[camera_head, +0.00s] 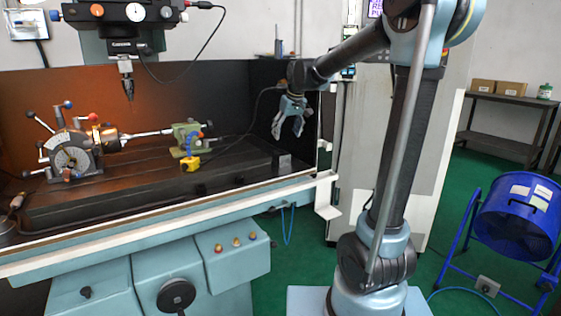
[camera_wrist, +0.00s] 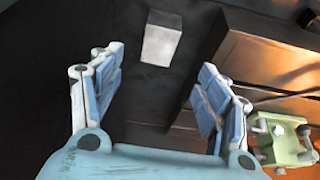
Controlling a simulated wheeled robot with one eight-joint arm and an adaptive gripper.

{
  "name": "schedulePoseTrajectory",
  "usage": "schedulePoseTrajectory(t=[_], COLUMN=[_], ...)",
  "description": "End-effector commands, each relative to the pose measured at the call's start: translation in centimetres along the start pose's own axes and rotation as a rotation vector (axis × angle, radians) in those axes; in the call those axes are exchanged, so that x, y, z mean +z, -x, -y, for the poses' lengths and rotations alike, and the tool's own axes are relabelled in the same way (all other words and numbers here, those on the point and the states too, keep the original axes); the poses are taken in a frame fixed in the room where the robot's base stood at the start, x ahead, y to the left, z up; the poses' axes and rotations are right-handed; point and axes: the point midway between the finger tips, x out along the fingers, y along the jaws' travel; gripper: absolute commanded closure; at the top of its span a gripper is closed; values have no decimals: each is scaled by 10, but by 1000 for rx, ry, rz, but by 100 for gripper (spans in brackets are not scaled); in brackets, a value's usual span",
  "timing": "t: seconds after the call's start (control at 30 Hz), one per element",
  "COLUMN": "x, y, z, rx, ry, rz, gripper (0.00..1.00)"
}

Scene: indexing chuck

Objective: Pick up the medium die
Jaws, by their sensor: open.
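A plain grey block (camera_wrist: 162,42), which I take for the medium die, stands on a dark surface in the wrist view, beyond the fingertips. No other die can be made out.
The raised machine table (camera_head: 150,188) lies left of the block. A green vise (camera_head: 187,138) with a yellow part (camera_head: 190,164) in front stands on it, and an indexing chuck (camera_head: 72,158) farther left. A spindle head (camera_head: 128,75) hangs above. A dark panel (camera_head: 262,110) stands behind my gripper.

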Motion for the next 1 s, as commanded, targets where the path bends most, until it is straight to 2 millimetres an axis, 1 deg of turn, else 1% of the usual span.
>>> schedulePoseTrajectory(t=[0.03, 0.3, 0.43, 0.67, 1.0], x=[0, 0, 0, 0, -1], y=[-9, -56, -70, -82, -121], z=[0, 0, 0, 0, -1], rx=[0, 0, 0, 0, 0], ry=[0, 0, -1, -1, -1], rz=[0, 0, 0, 0, 0], gripper=[31, 31, 31, 31, 31])
